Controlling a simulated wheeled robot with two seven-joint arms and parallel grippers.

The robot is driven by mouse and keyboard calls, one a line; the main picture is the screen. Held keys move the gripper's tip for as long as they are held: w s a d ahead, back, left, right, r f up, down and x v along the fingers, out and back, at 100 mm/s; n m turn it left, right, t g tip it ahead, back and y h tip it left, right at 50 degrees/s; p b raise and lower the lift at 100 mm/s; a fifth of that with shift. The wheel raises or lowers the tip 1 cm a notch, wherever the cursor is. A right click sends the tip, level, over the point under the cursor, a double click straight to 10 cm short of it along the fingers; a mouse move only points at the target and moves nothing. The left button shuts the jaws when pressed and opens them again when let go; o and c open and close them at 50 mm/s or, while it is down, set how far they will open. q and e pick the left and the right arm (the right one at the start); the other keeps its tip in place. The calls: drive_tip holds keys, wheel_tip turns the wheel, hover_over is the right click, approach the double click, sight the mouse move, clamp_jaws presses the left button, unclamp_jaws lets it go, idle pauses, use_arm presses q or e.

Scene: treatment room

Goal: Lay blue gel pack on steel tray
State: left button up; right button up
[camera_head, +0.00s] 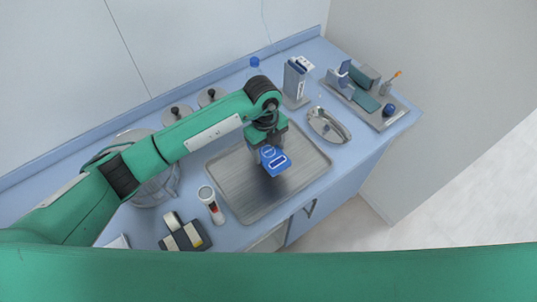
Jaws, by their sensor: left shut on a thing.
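The blue gel pack (275,161) is held in my left gripper (268,150), which reaches down from the upper left. The pack is over the steel tray (249,198), a rectangular brushed-metal tray on the blue counter. I cannot tell whether the pack touches the tray. The gripper is shut on the pack and its fingertips are partly hidden by the wrist and the pack. My right gripper does not show.
A grey box (295,83) and a loaded grey tray (398,115) are farther back. Lidded jars stand along the wall.

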sight(268, 159)
use_arm(q)
drive_tip(key=shift+f, duration=0.7)
wheel_tip(268, 159, down, 4)
drive_tip(key=shift+f+p, duration=0.1)
drive_tip(key=shift+p, duration=0.6)
drive_tip(key=shift+f, duration=0.2)
drive_tip(key=o, duration=1.2)
drive_tip(key=shift+c, duration=0.2)
